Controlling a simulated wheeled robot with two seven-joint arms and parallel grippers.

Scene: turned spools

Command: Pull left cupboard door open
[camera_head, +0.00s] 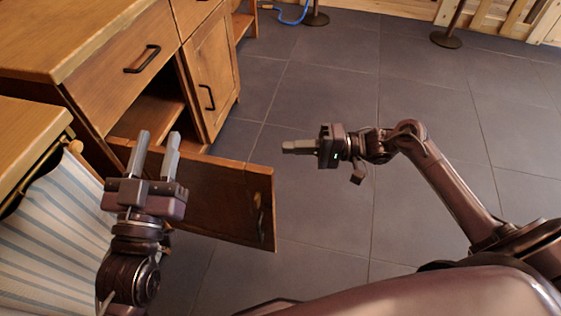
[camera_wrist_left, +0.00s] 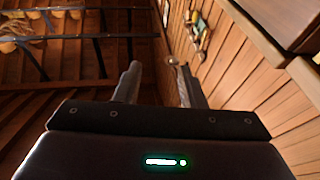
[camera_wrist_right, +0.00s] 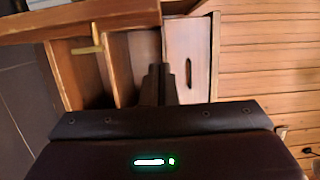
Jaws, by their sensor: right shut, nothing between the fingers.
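The left cupboard door (camera_head: 222,200) stands swung out from the wooden cupboard, with the dark interior (camera_head: 155,112) showing behind it. Its dark handle (camera_head: 260,213) is near the door's free edge. My left gripper (camera_head: 156,150) is open and empty, in front of the hinge-side part of the door in the picture; whether it touches the door I cannot tell. Its two parted fingers also show in the left wrist view (camera_wrist_left: 160,85). My right gripper (camera_head: 290,147) is shut and empty, to the right of the door and apart from it. The closed right door (camera_head: 212,75) has a dark handle.
A drawer (camera_head: 125,85) with a black handle is closed above the opening. A striped cloth (camera_head: 55,225) hangs from a wooden-topped unit at the left. Dark post bases (camera_head: 446,39) stand at the back. The tiled floor (camera_head: 330,85) right of the cupboard is clear.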

